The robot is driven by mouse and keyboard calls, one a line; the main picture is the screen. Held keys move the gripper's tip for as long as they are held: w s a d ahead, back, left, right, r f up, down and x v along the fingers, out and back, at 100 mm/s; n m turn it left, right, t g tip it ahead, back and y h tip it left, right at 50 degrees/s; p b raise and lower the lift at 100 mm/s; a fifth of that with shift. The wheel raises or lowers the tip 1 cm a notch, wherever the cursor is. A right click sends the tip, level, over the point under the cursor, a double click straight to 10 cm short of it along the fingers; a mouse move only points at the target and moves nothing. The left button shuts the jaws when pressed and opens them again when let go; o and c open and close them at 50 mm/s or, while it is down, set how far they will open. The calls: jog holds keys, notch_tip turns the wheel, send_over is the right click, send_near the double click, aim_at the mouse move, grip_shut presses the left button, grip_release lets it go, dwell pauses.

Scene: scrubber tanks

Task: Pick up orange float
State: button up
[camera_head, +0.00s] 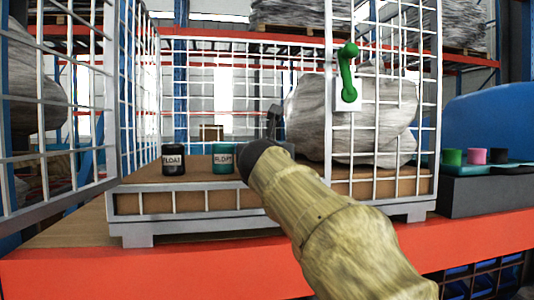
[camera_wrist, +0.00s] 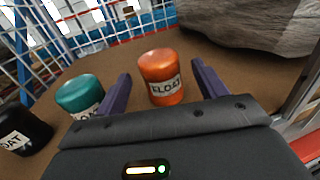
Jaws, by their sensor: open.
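The orange float (camera_wrist: 163,78) is a small upright cylinder with a white "FLOAT" label. In the wrist view it stands on the brown cage floor (camera_wrist: 147,38), between and a little beyond the two fingers of my gripper (camera_wrist: 160,84). The fingers are apart and hold nothing. In the head view my arm and gripper (camera_head: 272,122) reach into the cage, and the orange float is hidden behind them. A teal float (camera_head: 223,160) stands just left of my gripper; it also shows in the wrist view (camera_wrist: 80,94). A black float (camera_head: 173,159) stands farther left.
The white wire cage (camera_head: 180,222) has its door (camera_head: 60,105) swung open at left. A large grey wrapped bundle (camera_head: 350,112) stands close on the right inside. A green handle (camera_head: 348,75) is on the right front mesh. Several coloured cups sit on a teal tray (camera_head: 520,166) at right.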

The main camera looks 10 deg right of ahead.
jog(key=p+x, duration=0.1)
jog(key=x, duration=0.1)
jog(key=shift+w+r, duration=0.2)
jog(key=shift+w, duration=0.1)
jog(key=shift+w+d+f+p, duration=0.15)
jog(key=shift+w+p, duration=0.2)
jog(key=shift+w, duration=0.15)
jog(key=shift+s, duration=0.1)
jog(key=shift+c, duration=0.2)
jog(key=c, duration=1)
